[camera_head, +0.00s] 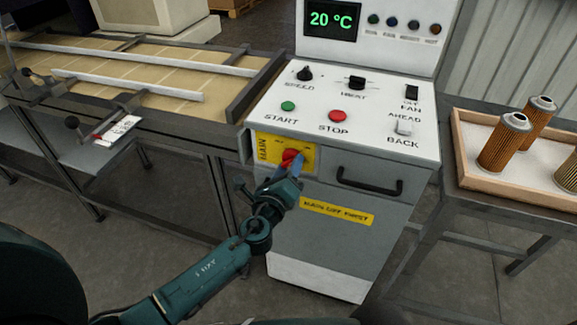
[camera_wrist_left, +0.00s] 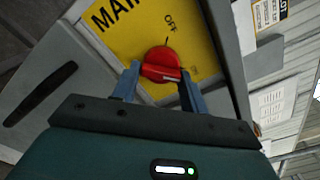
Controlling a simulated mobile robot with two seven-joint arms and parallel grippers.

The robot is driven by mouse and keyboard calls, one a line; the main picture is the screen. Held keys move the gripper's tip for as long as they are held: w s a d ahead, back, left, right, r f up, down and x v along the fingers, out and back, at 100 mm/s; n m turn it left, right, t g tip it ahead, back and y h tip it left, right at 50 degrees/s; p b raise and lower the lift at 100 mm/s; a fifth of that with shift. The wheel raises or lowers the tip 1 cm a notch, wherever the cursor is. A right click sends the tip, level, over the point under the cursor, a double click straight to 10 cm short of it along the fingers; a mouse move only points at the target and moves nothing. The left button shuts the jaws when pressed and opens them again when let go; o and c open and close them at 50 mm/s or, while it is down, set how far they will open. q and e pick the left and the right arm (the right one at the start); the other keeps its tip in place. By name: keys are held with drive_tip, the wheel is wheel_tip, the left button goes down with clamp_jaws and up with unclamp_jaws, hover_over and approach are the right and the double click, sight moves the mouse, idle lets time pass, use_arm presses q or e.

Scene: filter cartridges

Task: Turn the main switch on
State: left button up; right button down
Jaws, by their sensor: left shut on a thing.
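The main switch is a red rotary knob (camera_head: 291,157) on a yellow plate (camera_head: 270,149) marked MAIN, on the front of the machine's control cabinet. My left gripper (camera_head: 296,168) reaches it from the front and is shut on the knob. In the left wrist view the red knob (camera_wrist_left: 161,65) sits between the two blue-grey fingers of the gripper (camera_wrist_left: 160,82). The word OFF shows on the yellow plate (camera_wrist_left: 188,42) beside the knob; any ON mark cannot be made out. My right gripper is not in view.
The cabinet's top panel (camera_head: 325,92) has speed and heat knobs, a green START button (camera_head: 288,106), a red STOP button (camera_head: 338,115) and rocker switches. A black handle (camera_head: 369,181) sits right of the switch. A tray (camera_head: 515,183) of filter cartridges stands right, a conveyor (camera_head: 130,75) left.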

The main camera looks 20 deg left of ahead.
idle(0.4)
use_arm(q)
drive_tip(key=o, duration=0.9)
drive_tip(key=shift+o, duration=0.2)
drive_tip(key=shift+s, duration=0.1)
drive_tip(key=s+b, duration=0.1)
drive_tip(key=s, duration=1.2)
drive_tip(key=shift+a, duration=0.25)
